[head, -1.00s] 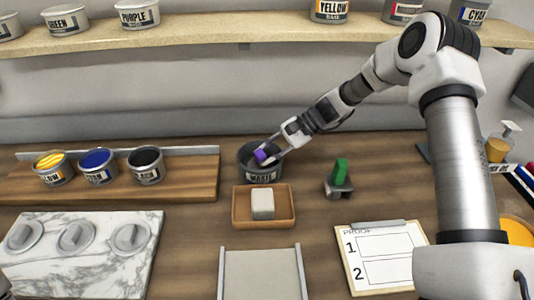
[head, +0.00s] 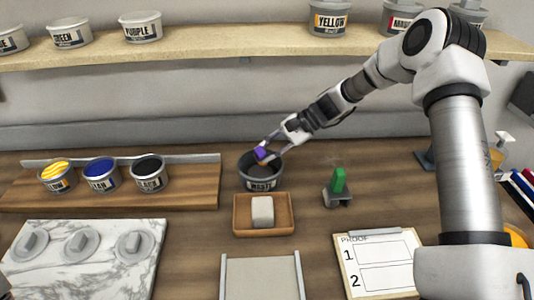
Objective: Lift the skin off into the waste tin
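The dark waste tin (head: 262,184) stands on the bench, behind a small wooden tray. My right gripper (head: 266,149) is over its back rim, with its fingers either side of a small purple piece (head: 261,153). A brownish bit shows just under the purple piece at the tin's mouth; I cannot tell what it is. Three open ink tins stand on the wooden rack at left: yellow (head: 57,175) with a streaked surface, blue (head: 101,172) and black (head: 148,171). A skin cannot be made out for certain. My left gripper is not in view.
The wooden tray (head: 240,226) holds a pale block (head: 262,211). A green-handled tool (head: 339,182) stands to its right, above a proof clipboard (head: 348,262). A marble slab (head: 60,280) with grey lids lies front left. A shelf of tins (head: 230,52) runs behind.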

